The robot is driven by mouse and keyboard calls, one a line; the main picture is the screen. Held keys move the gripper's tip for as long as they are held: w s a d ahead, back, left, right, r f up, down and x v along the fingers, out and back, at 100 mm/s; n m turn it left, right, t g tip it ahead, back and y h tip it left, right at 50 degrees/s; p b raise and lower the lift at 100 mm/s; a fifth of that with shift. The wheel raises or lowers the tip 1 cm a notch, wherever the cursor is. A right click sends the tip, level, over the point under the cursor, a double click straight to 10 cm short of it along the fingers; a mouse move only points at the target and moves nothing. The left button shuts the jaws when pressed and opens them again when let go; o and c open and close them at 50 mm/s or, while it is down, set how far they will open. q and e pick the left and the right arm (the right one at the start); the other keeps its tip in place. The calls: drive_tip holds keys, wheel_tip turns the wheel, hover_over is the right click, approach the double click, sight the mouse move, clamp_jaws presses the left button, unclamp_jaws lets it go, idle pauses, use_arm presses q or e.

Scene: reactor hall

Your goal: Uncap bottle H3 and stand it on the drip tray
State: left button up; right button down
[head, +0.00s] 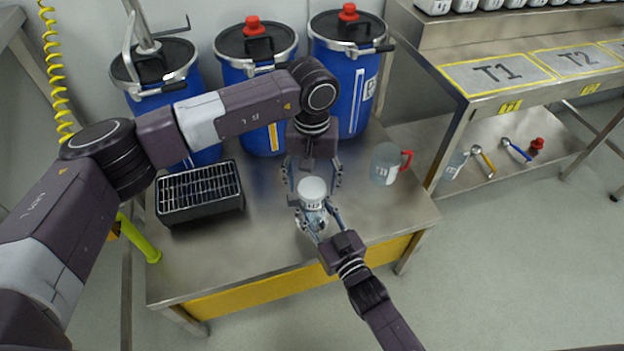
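A bottle with a white cap (313,189) is upright over the middle of the steel bench; its label is too small to read. My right gripper (314,209), coming from the front, has its fingers on both sides of the bottle's body and looks shut on it. My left gripper (312,182) points down from above, its fingers open and spread on either side of the cap, apart from it. Whether the bottle's base touches the bench is hidden. The black drip tray (203,213) with a metal grate is on the bench at the left, with nothing on it.
A clear jug with a red handle (388,165) stands at the bench's right. Several blue drums (350,95) stand behind. A steel table (455,130) with mats T1 (470,82) and T2 (574,68) is at the right, tools on its lower shelf. The bench's front is clear.

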use_arm(q)
drive_tip(key=c, duration=1.2)
drive_tip(key=n, duration=0.9)
drive_tip(key=shift+n, duration=0.3)
drive_tip(key=n, duration=1.9)
drive_tip(key=shift+r, duration=0.1)
drive_tip(key=n, duration=1.4)
drive_tip(key=shift+n, duration=0.3)
